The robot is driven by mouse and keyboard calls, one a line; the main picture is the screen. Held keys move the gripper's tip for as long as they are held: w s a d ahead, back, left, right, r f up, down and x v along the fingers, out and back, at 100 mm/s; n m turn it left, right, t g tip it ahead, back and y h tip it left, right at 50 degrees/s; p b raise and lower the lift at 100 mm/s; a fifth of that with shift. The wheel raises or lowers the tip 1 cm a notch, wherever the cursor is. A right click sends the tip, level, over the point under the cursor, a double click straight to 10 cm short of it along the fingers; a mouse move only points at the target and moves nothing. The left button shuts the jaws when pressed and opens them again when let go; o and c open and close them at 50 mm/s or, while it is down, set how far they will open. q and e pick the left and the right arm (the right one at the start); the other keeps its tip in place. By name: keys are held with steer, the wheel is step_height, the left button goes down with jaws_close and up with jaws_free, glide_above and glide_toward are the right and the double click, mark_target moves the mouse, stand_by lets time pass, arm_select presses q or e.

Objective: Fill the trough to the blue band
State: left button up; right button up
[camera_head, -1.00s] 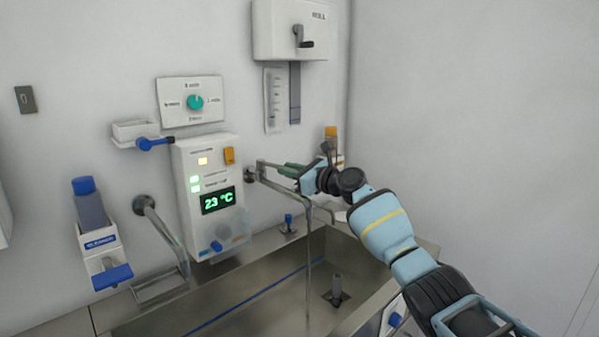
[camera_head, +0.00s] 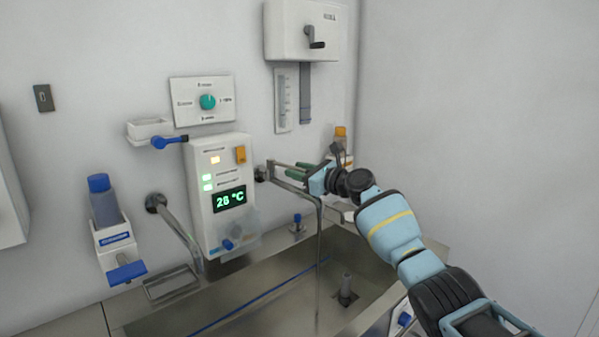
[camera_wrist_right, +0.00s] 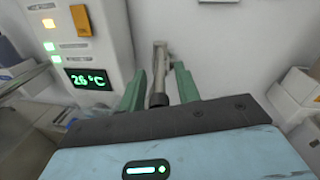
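The steel trough (camera_head: 372,290) has a thin blue band (camera_head: 262,294) along its inner wall. I cannot make out a water level. A thin vertical stream (camera_head: 318,270) falls from the spout of the tap (camera_head: 290,182) into it. A short grey standpipe (camera_head: 346,288) stands on the trough floor. My right gripper (camera_head: 300,172) is at the tap on the wall. In the right wrist view its green fingers (camera_wrist_right: 160,82) are apart, with a grey metal tap part (camera_wrist_right: 158,75) between them; contact is unclear. My left gripper is not in view.
A white control box (camera_head: 228,180) left of the tap shows a green temperature, 26 °C in the right wrist view. A green dial panel (camera_head: 190,112), a bottle dispenser (camera_head: 112,230) and a crank box (camera_head: 300,14) are on the wall. The right wall is bare.

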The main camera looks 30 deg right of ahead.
steer(key=shift+s+r, duration=0.1)
steer(key=shift+s+d+r+p, duration=0.1)
steer(key=shift+s+d+p, duration=0.2)
steer(key=shift+s, duration=0.2)
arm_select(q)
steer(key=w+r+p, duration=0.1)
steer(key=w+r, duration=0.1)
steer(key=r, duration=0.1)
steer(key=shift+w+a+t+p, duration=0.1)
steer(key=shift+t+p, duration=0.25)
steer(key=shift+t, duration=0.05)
arm_select(e)
steer(key=v, duration=0.6)
steer(key=shift+s, duration=0.25)
steer(key=shift+c, duration=0.4)
